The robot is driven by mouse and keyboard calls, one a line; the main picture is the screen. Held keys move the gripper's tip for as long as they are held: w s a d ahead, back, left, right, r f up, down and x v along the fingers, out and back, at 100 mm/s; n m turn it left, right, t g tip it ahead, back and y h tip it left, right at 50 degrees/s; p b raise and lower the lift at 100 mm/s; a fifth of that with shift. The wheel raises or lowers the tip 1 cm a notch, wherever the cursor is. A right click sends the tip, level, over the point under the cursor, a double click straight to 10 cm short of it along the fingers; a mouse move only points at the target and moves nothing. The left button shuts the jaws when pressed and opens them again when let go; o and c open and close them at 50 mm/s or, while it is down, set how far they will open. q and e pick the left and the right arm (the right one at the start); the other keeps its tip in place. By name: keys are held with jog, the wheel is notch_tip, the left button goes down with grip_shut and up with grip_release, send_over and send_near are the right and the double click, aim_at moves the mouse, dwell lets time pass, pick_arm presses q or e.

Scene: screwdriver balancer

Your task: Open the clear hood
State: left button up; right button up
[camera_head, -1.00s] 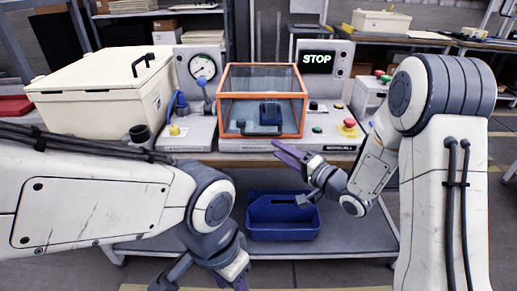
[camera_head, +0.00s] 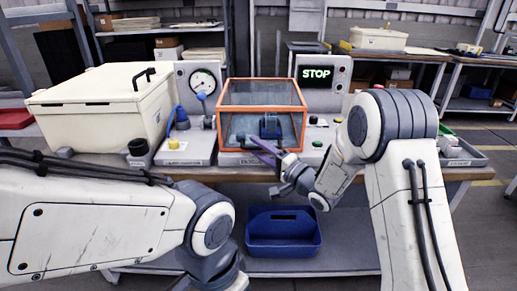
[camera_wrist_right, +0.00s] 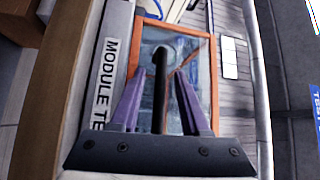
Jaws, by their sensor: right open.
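The clear hood (camera_head: 230,98), a see-through box with an orange frame, stands closed on the grey test module on the bench. A dark blue part (camera_head: 270,127) shows inside it. My right gripper (camera_head: 256,146) is open, its purple fingers in front of the hood's lower front. In the right wrist view the fingers (camera_wrist_right: 158,95) stand apart, with the orange-framed hood (camera_wrist_right: 214,85) beyond them.
A cream lidded box (camera_head: 95,105) and a pressure gauge (camera_head: 204,82) stand left of the hood. A STOP display (camera_head: 320,73) is behind it at right. A blue bin (camera_head: 283,238) sits on the shelf below. A tray (camera_head: 462,152) lies at the bench's right.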

grip_shut()
dwell(1.5)
